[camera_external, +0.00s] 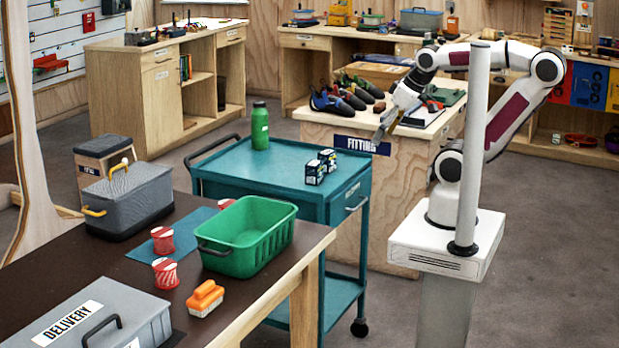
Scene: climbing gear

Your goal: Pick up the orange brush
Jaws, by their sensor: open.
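The orange brush (205,296) lies on the dark-topped table at the front left, with its orange handle up and a pale base below. It sits in front of the green basket and right of the grey box marked DELIVERY. My gripper (385,128) is far from it, above the front edge of the wooden FITTING counter, pointing down and to the left. It is open, and I see nothing between its fingers.
The green basket (246,236), red-and-white cups (166,272), DELIVERY box (88,318) and grey lidded box (128,200) surround the brush. A teal cart (225,172) with a green bottle (260,126) and small dark boxes (316,172) stands between table and arm. Shoes (338,102) lie on the counter.

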